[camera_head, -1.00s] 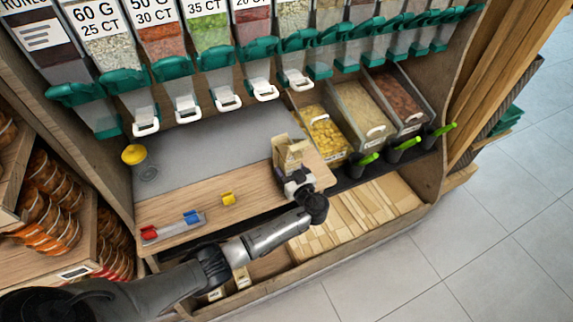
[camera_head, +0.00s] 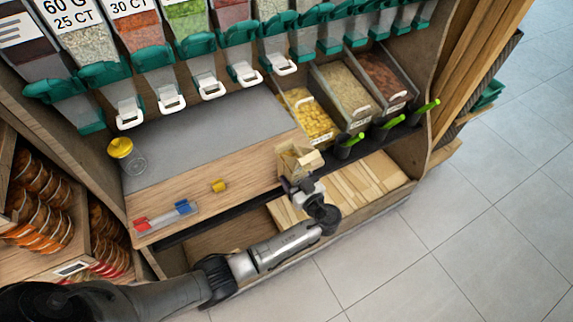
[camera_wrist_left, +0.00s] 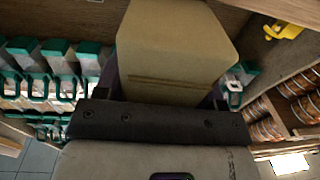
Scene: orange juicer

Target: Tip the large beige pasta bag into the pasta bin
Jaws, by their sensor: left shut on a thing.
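The beige pasta bag (camera_head: 298,157) is held in my left gripper (camera_head: 300,180), over the front edge of the wooden counter. In the left wrist view the bag (camera_wrist_left: 175,45) fills the top middle, between the fingers of the left gripper (camera_wrist_left: 165,98). The bag looks tilted; whether its top is open is unclear. A bin with yellow, pasta-like pieces (camera_head: 308,118) stands just behind and slightly right of the bag, apart from it. The bag is not over this bin. My right gripper is out of view.
Two more open bins, one with pale grains (camera_head: 346,90) and one with reddish-brown pieces (camera_head: 383,76), stand to the right. Green-handled scoops (camera_head: 390,124) stick out in front. Dispensers line the back.

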